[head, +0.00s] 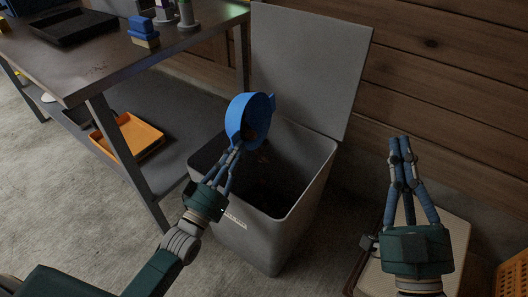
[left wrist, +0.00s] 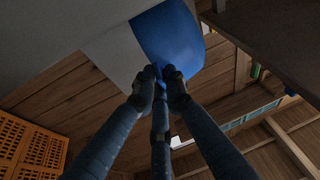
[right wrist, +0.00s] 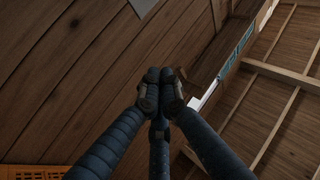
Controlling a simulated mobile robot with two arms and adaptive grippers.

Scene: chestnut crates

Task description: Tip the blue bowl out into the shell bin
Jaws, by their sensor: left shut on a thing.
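The blue bowl (head: 238,118) is tipped on its side above the grey shell bin (head: 318,180), its open side facing right. Something brown shows at the bowl's lower inside, and small brown bits show just below it, over the bin's mouth. My left gripper (head: 236,150) is shut on the bowl's lower edge; the bowl's outside also shows in the left wrist view (left wrist: 170,40). The bin's lid (head: 310,65) stands open at the back. The bin's dark inside is hard to make out. My right gripper (head: 400,142) is shut and empty, right of the bin.
A plank wall (head: 450,70) rises behind the bin. An orange crate (head: 513,272) stands at the lower right.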

